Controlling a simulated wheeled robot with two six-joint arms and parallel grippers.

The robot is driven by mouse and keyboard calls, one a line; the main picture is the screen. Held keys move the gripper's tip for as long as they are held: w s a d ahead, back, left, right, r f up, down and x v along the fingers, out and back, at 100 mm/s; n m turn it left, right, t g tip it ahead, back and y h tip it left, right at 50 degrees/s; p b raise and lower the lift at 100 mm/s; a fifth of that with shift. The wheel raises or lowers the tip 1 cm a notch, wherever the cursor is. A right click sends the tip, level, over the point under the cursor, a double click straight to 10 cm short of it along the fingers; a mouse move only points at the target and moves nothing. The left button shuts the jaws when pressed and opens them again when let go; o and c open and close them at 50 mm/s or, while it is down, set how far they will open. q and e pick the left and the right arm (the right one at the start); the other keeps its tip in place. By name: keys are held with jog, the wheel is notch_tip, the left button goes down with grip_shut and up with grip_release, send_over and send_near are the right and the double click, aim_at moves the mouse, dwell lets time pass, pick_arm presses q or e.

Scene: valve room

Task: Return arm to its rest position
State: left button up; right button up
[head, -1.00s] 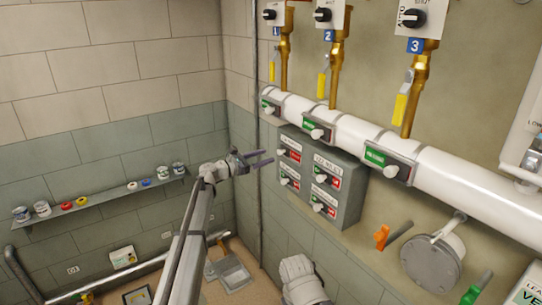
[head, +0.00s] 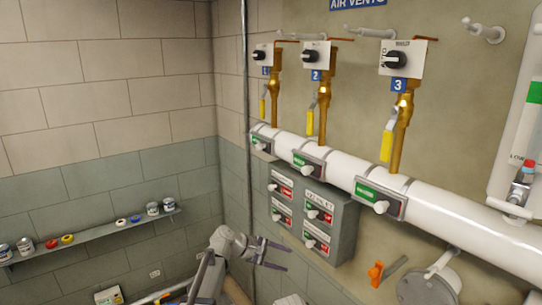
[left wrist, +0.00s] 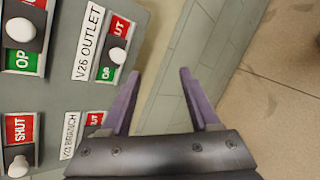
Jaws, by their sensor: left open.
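My left gripper (head: 279,255) is open and empty, at the lower middle of the head view. Its two purple-grey fingers point right, in front of the lower part of the grey switch box (head: 345,226). In the left wrist view the same gripper (left wrist: 160,74) has its fingers apart with nothing between them. The box face, with its white knobs and green and red labels, fills the left of that view. Whether a finger touches the box I cannot tell. My right gripper does not show.
A white pipe (head: 452,214) runs along the right wall, with three brass valves with yellow handles above it. An orange handle (head: 376,273) sticks out at lower right. A shelf (head: 90,240) with small cans is on the left wall. Open floor (left wrist: 275,90) shows beside the box.

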pick_arm(q)
jog(key=s+f+m+g+y, duration=0.2)
jog(key=s+f+m+y, duration=0.3)
jog(key=s, duration=0.8)
jog(key=s+a+f+m+y, duration=0.2)
jog(key=s+a+m+y, duration=0.1)
jog(key=s, duration=0.5)
jog(key=s+a+f+m+g+y, duration=0.1)
jog(key=s+a+m+y, duration=0.3)
jog(key=s, duration=0.5)
jog(key=a+f+m, duration=0.1)
jog(key=a+m, duration=0.1)
jog(key=m, duration=0.1)
jog(key=shift+f+g, duration=0.3)
